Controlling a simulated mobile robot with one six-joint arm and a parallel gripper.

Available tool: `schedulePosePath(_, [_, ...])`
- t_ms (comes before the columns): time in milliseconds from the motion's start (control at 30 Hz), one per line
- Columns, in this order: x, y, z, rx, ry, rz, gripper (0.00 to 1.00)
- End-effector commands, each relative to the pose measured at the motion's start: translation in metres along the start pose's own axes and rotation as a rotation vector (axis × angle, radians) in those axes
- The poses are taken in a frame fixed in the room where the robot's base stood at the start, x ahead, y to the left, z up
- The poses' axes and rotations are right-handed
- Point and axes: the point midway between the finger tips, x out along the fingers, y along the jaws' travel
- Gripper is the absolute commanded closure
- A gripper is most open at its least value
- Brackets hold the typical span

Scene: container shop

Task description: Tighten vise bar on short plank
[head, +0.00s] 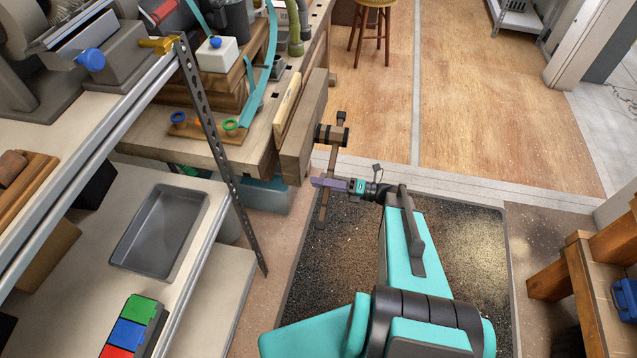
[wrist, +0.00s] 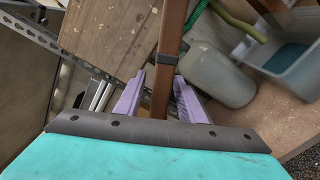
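The vise bar (head: 325,200) is a long brown bar that slants down across the vise screw, in front of the wooden vise jaw (head: 304,130). A short pale plank (head: 288,103) stands on edge between that jaw and the workbench. My gripper (head: 318,182) has purple fingers and is at the lower half of the bar. In the wrist view the bar (wrist: 168,62) runs between the two fingers of my gripper (wrist: 160,82), with gaps at its sides. The gripper looks open around the bar. Whether a finger touches it is unclear.
The workbench (head: 190,146) with tools is behind the vise. A translucent bin (head: 262,195) stands below it. A metal shelf with a grey tray (head: 160,232) is at the left. A dark mat (head: 455,262) lies under my arm.

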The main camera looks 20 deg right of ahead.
Motion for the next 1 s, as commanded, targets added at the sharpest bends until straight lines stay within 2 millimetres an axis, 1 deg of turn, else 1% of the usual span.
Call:
schedulePosePath(800, [-0.100, -0.001, 0.000, 0.001, -0.002, -0.002, 0.64])
schedulePosePath(1000, [-0.119, -0.001, 0.000, 0.001, -0.003, -0.002, 0.64])
